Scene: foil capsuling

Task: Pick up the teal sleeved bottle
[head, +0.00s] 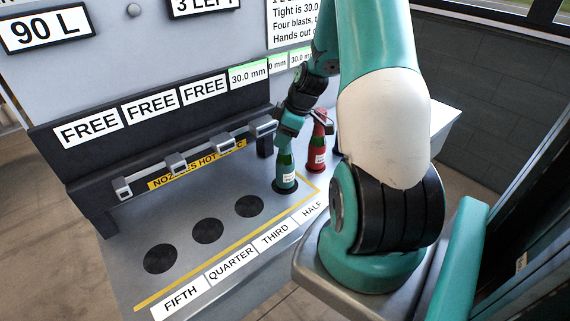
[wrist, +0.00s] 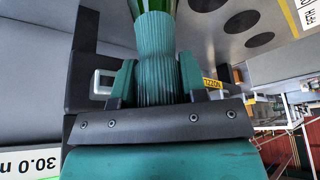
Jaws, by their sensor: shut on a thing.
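The bottle's base appears to rest on or very near the pad; I cannot tell exactly.
A red bottle (head: 318,148) stands close to the right of the teal one. A row of nozzles (head: 178,160) hangs behind the pads. Three dark pads (head: 208,231) on the left are empty. Label cards (head: 231,262) line the front edge.

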